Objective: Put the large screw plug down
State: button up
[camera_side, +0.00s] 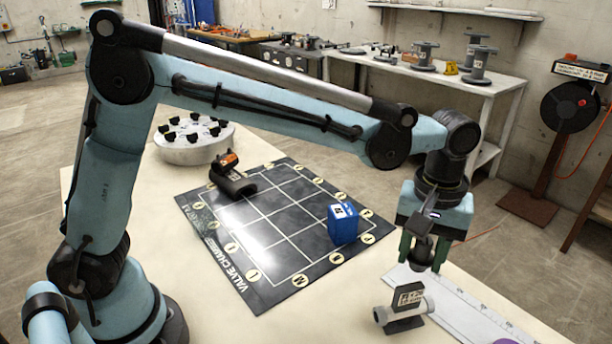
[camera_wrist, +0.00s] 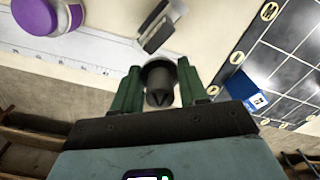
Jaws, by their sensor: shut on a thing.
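My gripper (camera_side: 425,256) hangs on the right side of the table with its green fingers pointing down. It is shut on the large screw plug (camera_side: 420,252), a dark grey, rounded piece. In the wrist view, the plug (camera_wrist: 160,86) sits between the two green fingers (camera_wrist: 159,88). The plug appears held above the table top, near its right edge. The fingers hide part of the plug. A pale grey pipe piece (camera_side: 400,318) with a dark label plate stands just below and left of the gripper; it also shows in the wrist view (camera_wrist: 158,28).
A black grid mat (camera_side: 250,262) lies mid-table, bearing a blue block (camera_side: 342,224) and a black-and-orange fitting (camera_side: 232,180). A round holder (camera_side: 194,150) with several black knobs stands behind. A white ruler strip (camera_side: 465,310) and a purple-and-white container (camera_wrist: 45,17) lie near the pipe piece.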

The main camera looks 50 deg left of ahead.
jog(key=w+a+n, duration=0.4)
jog(key=a+n, duration=0.3)
jog(key=a, duration=0.6)
jog(key=n, duration=0.8)
send_over(305, 200)
notch_tip(305, 200, down, 7)
jog(key=shift+d+r, duration=0.15)
jog(key=shift+r, duration=0.05)
jog(key=shift+f, duration=2.05)
jog(key=shift+f, duration=0.2)
jog(key=o, duration=1)
jog(key=shift+r, duration=0.2)
